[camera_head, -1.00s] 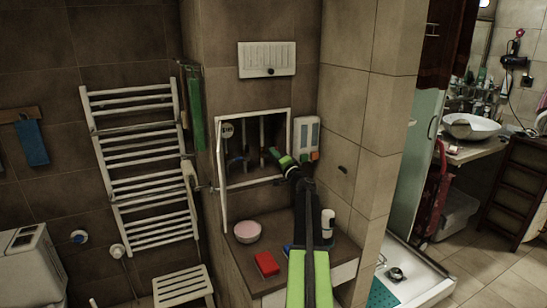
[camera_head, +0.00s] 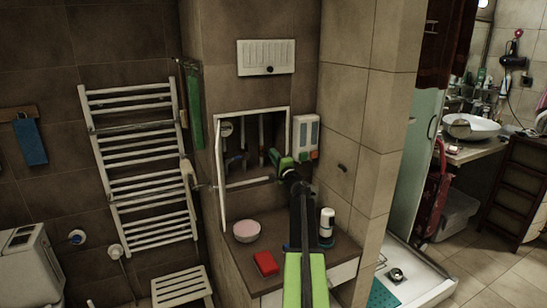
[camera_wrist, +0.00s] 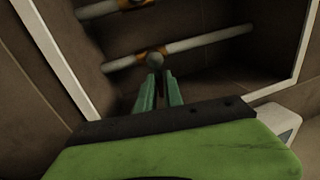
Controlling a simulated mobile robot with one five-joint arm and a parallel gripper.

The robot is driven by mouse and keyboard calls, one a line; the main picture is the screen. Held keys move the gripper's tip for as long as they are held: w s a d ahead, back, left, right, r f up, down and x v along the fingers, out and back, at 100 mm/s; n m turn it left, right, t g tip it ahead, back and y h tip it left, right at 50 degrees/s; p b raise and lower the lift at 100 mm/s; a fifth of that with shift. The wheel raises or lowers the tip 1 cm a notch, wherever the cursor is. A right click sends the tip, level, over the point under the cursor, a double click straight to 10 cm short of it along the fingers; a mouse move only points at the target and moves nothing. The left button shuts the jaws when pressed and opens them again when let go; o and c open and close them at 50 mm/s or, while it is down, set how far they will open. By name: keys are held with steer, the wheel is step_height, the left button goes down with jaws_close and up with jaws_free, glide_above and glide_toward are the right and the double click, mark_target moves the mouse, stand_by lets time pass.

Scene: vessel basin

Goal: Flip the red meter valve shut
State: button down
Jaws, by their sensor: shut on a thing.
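The open wall niche (camera_head: 221,150) holds several vertical pipes and valve fittings. My gripper (camera_head: 272,153) reaches into its right part from the front. In the wrist view, my green fingers (camera_wrist: 161,84) are close together, with a thin dark reddish strip between them, which I take to be the red meter valve's handle (camera_wrist: 160,88). A rounded grey end (camera_wrist: 155,60) of the valve sits just beyond the fingertips, in front of a pale pipe (camera_wrist: 205,41) with a brass fitting. Most of the handle is hidden by my fingers, and its exact angle is hard to tell.
The niche's white door (camera_head: 220,190) stands open on the left. Below, a counter (camera_head: 285,240) carries a pink bowl (camera_head: 247,231), a red box (camera_head: 266,263) and a white bottle (camera_head: 327,221). A towel rack (camera_head: 140,165) is at left.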

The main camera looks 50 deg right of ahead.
steer(key=c, duration=1.5)
jaws_free()
steer(key=b+v, duration=0.3)
steer(key=v, duration=1.4)
steer(key=shift+s+a, duration=0.1)
steer(key=shift+a, duration=0.1)
